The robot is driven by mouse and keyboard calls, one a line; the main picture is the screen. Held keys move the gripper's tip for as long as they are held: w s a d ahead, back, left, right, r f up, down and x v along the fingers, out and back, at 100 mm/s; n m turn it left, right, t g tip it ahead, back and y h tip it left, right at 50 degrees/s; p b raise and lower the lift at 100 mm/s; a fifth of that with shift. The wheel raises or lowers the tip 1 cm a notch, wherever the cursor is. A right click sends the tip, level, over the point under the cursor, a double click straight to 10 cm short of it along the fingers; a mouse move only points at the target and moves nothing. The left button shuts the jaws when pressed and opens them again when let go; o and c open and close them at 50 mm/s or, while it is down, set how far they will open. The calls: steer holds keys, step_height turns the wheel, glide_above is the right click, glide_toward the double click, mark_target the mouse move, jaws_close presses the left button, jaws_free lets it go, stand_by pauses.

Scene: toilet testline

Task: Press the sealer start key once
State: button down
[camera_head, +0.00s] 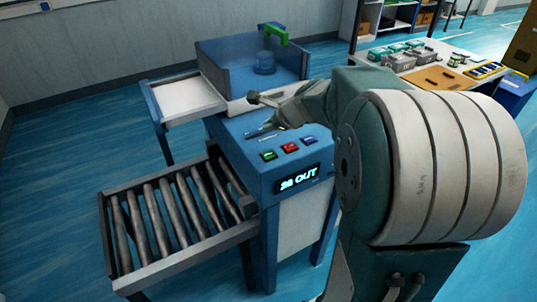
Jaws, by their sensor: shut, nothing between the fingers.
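The sealer is a blue machine (238,150) in the middle of the view. Its sloped front corner carries a row of small keys: a green key (269,155), a red key (290,147) and a darker key (308,140) at the right. The key labels are too small to read. A lit display (299,178) below them ends in "OUT". My gripper (272,125) is shut and empty above the blue top, behind the keys in the picture. It appears apart from the keys.
A roller conveyor (125,278) is at the machine's lower left, and a white side tray (187,97) at its upper left. A blue walled bin (232,60) stands behind. A table (398,72) with small boxes and parts is at the back right. Blue floor is clear at the left.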

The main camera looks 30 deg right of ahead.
mark_target(273, 154)
steer(key=shift+a+f, duration=0.25)
steer(key=shift+f, duration=0.35)
steer(key=shift+a+f, duration=0.2)
steer(key=shift+f, duration=0.4)
steer(key=f, duration=0.1)
steer(key=d+f, duration=0.2)
steer(key=f, duration=0.1)
steer(key=shift+f, duration=0.35)
steer(key=shift+a+f, duration=0.2)
steer(key=shift+a, duration=0.5)
steer(key=shift+d, duration=0.55)
steer(key=shift+a, duration=0.1)
steer(key=shift+a, duration=0.25)
steer(key=shift+d, duration=0.2)
steer(key=shift+f, duration=0.15)
